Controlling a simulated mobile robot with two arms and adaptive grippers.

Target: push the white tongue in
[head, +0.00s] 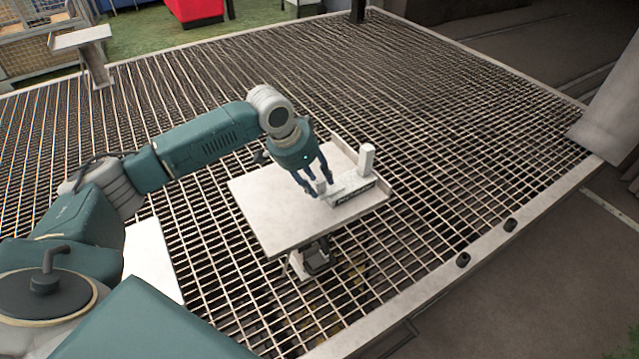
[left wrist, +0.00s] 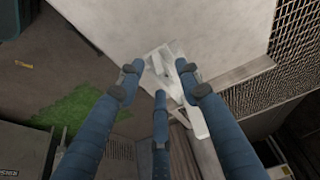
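A small white block assembly (head: 347,188) with a dark lettered front edge lies on the right part of the pale table (head: 265,215). A small white piece (head: 321,187) stands at its left end and looks like the tongue. My left gripper (head: 314,190) points down over this end, its blue fingers apart. In the left wrist view the left gripper (left wrist: 160,75) has its three fingers spread, with white parts (left wrist: 170,66) beyond and between the tips. I cannot tell whether a finger touches them. My right gripper is not in view.
A white upright post (head: 366,160) stands at the block's right end, beside a low raised table edge (head: 374,199). Metal grating (head: 450,140) surrounds the table. The left part of the tabletop is clear. A pale stand (head: 82,38) is at the far left.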

